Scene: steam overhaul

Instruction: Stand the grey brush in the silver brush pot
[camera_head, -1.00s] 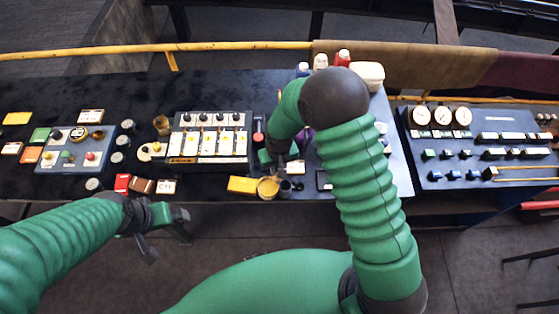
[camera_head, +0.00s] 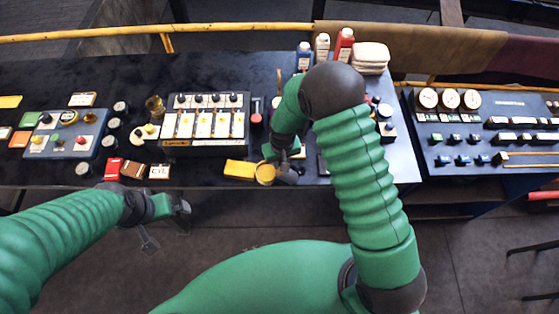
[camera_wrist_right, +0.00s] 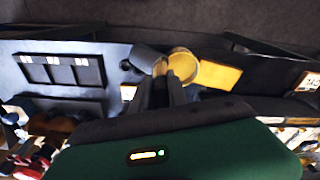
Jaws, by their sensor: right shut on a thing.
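My right gripper (camera_wrist_right: 161,92) is shut on a slim thing, taken to be the grey brush. Only a small tan part of the brush (camera_wrist_right: 160,68) shows between the fingertips; the rest is hidden or blurred. A grey cylinder, apparently the silver brush pot (camera_wrist_right: 147,56), is right by the fingertips in the wrist view, beside a yellow round tin (camera_wrist_right: 182,62). In the head view the pot (camera_head: 288,174) is just below my right gripper (camera_head: 284,154), near the table's front edge. I cannot tell whether the brush is inside the pot. My left gripper (camera_head: 168,222) is open and empty, off the table's front.
A yellow box (camera_head: 240,169) lies left of the tin. Bottles (camera_head: 345,45) and a folded cloth (camera_head: 371,56) are at the back. A gauge console (camera_head: 480,130) is at the right.

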